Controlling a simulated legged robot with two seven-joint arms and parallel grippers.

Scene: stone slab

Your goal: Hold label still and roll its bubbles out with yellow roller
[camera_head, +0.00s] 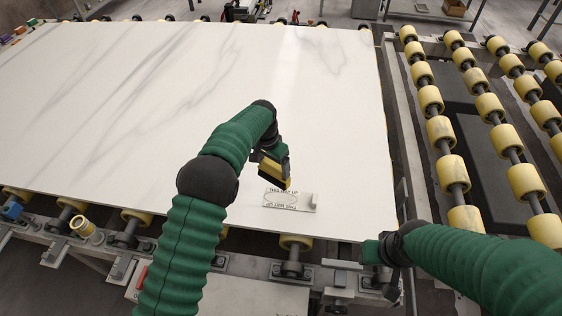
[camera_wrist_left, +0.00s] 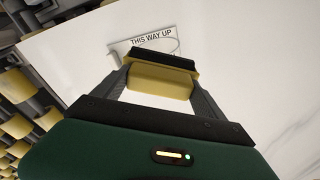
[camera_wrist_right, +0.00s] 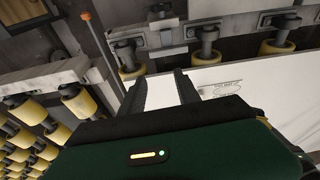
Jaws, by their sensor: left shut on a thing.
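The label (camera_head: 290,200) lies on the white slab (camera_head: 200,75) near its front right part, with "THIS WAY UP" lettering and an oval outline. It shows partly hidden in the left wrist view (camera_wrist_left: 145,42) and small in the right wrist view (camera_wrist_right: 222,87). My left gripper (camera_head: 273,170) is shut on a yellow, block-shaped tool with a black strip (camera_wrist_left: 160,84), just behind and left of the label. I cannot tell whether this tool is a roller, or whether it touches the slab. My right gripper (camera_wrist_right: 162,88) is open and empty by the slab's front right corner.
A conveyor with yellow rollers (camera_head: 440,130) runs along the right of the slab. A metal frame with rollers and brackets lies along the front edge. A yellow ring-shaped piece (camera_head: 82,226) sits on that frame at the left. Most of the slab is bare.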

